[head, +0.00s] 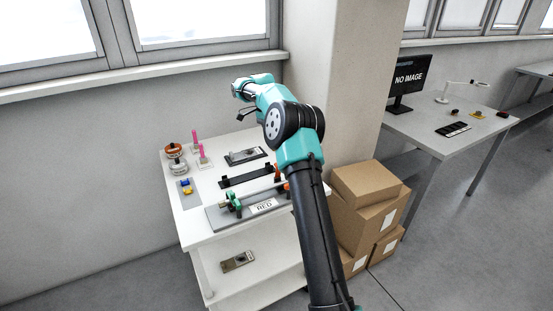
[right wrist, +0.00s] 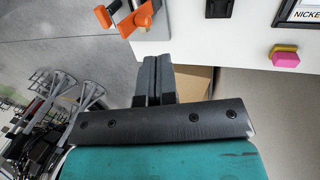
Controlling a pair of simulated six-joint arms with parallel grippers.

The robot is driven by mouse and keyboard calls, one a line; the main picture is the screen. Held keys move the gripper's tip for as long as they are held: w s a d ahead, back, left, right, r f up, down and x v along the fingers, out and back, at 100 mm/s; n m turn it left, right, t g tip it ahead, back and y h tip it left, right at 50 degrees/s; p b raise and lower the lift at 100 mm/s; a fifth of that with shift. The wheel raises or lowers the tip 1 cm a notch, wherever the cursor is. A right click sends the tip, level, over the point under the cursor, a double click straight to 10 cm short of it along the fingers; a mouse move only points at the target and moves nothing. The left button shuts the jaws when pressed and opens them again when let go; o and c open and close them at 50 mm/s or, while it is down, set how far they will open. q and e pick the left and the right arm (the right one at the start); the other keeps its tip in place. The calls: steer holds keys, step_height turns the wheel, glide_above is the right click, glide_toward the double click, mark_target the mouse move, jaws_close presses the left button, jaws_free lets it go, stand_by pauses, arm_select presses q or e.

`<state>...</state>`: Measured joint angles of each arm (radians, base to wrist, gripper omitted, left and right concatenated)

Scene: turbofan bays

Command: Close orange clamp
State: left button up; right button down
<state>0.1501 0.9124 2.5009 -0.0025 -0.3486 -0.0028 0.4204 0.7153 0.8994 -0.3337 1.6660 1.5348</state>
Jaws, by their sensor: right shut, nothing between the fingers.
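The orange clamp (right wrist: 136,20) shows at the top of the right wrist view, at the edge of a white surface. It has orange parts and black parts between them. In the head view the right gripper (head: 243,113) is small, over the far side of the table. My left gripper is not in view.
The white table (head: 205,225) holds a grey plate with a green clamp (head: 233,202), black fixtures (head: 246,176), pink pegs (head: 204,153) and round parts (head: 176,160). Cardboard boxes (head: 365,205) stand beside it at right. A wall column (head: 340,80) rises behind.

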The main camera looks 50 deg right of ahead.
steer(key=shift+s+a+f, duration=0.35)
steer(key=shift+s+f, duration=0.55)
steer(key=shift+f, duration=0.35)
steer(key=shift+s+a+f, duration=0.3)
steer(key=shift+s+f, duration=0.65)
steer(key=shift+f, duration=0.35)
steer(key=shift+s+a+f, duration=0.35)
steer(key=shift+s+f, duration=0.55)
steer(key=shift+f, duration=0.35)
steer(key=shift+a, duration=0.1)
